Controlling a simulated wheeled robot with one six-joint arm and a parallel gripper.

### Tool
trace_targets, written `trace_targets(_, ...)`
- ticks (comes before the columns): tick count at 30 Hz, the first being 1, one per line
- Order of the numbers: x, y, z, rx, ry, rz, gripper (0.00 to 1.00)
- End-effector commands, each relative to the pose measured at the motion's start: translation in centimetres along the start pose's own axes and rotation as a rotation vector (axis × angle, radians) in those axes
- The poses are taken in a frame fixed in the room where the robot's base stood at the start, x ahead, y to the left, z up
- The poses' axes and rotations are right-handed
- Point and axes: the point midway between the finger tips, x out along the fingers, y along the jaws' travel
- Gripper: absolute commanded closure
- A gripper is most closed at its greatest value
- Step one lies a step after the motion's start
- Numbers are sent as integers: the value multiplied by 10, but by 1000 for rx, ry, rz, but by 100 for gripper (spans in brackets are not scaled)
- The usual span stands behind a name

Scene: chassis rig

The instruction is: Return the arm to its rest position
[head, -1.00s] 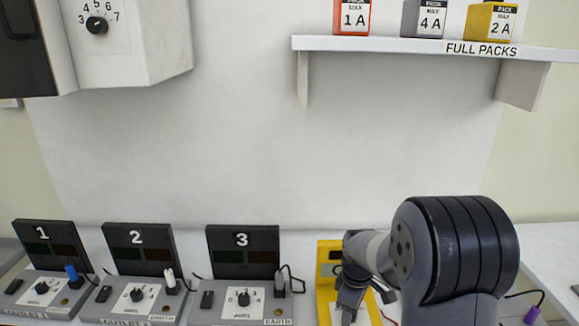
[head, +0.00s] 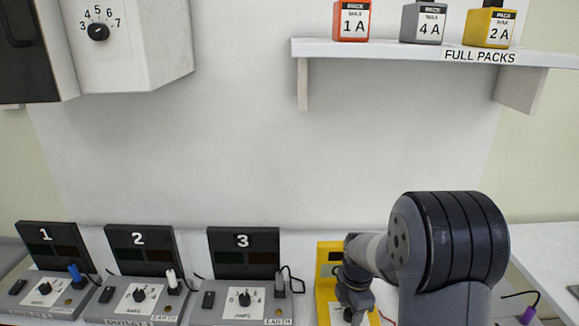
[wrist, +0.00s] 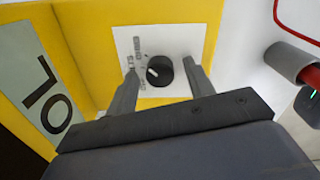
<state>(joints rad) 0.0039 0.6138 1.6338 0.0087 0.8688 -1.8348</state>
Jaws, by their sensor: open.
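My arm reaches in at the lower right of the head view, bent over a yellow unit (head: 327,284). My gripper (wrist: 160,78) is open, its two fingers apart in the wrist view with nothing held between them. A black knob (wrist: 159,71) on a white plate (wrist: 136,45) of the yellow unit shows between and beyond the fingertips. How far the tips are from it I cannot tell. In the head view my gripper (head: 354,306) hangs low over the yellow unit and hides part of it.
Three outlet units (head: 245,290) with dials and plugs stand to the left. A shelf (head: 400,47) with three packs is above. A dial box (head: 130,45) hangs upper left. A red cable (wrist: 285,28) and a grey-red cylinder (wrist: 287,62) are right of the fingers.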

Motion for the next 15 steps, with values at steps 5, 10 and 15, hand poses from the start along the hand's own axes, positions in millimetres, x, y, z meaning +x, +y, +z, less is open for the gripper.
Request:
trace_targets(5,-1,0,0,-137,4,-2,50)
trace_targets(10,-5,0,0,-222,5,2,50)
trace_targets(15,-19,0,0,-220,5,1,50)
